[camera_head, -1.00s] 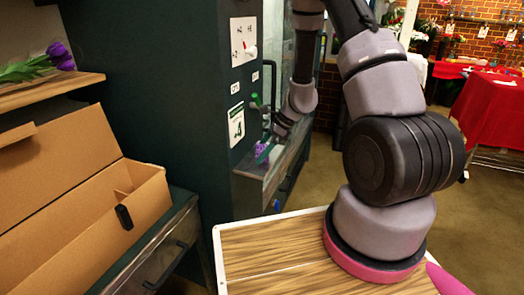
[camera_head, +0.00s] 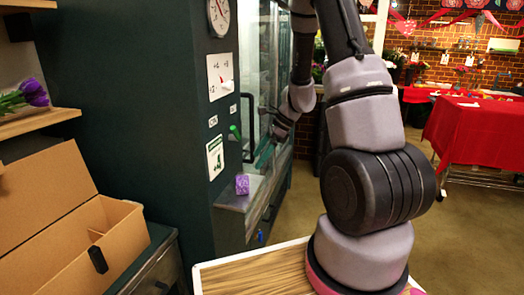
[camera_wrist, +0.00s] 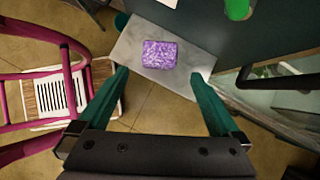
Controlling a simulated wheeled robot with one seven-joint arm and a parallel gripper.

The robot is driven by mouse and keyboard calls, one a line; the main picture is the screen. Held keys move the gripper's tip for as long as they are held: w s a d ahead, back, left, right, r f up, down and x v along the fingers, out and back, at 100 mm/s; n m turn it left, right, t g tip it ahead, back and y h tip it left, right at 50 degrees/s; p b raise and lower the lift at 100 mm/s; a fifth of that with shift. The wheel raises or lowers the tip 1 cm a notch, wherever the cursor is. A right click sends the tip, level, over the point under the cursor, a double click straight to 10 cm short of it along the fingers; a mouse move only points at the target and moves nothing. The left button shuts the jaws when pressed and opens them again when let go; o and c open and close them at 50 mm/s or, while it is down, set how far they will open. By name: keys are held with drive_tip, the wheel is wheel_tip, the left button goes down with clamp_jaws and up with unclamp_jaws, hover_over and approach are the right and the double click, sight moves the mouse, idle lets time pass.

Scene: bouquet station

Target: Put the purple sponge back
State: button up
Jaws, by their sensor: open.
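The purple sponge (camera_head: 242,184) sits on a small ledge at the front of the dark green cabinet, below a green object. In the wrist view the sponge (camera_wrist: 160,54) lies on a grey slab (camera_wrist: 140,75), beyond my fingertips. My gripper (camera_wrist: 160,80) is open, its two green fingers spread wide with nothing between them. In the head view my gripper (camera_head: 277,135) is up and to the right of the sponge, apart from it; its fingers are hard to make out there.
A dark green cabinet (camera_head: 120,90) with a glass front and handle stands close by. A green object (camera_head: 235,132) sticks out above the ledge. An open cardboard box (camera_head: 95,240) and purple tulips (camera_head: 34,92) are at left.

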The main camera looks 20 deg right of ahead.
drive_tip(key=s+a+r+n+t+h, duration=0.1)
drive_tip(key=s+r+n, duration=0.3)
drive_tip(key=r, duration=0.5)
drive_tip(key=s+a+r+n+t, duration=0.1)
drive_tip(key=s+r+n, duration=0.25)
drive_tip(key=r, duration=0.55)
drive_tip(key=s+d+r+n+t+h, duration=0.1)
drive_tip(key=s+r+n+t+h, duration=0.2)
drive_tip(key=s+r+n, duration=0.6)
drive_tip(key=s+r, duration=0.2)
drive_tip(key=s, duration=0.2)
drive_tip(key=shift+s+d+t, duration=0.2)
drive_tip(key=shift+d+t, duration=0.1)
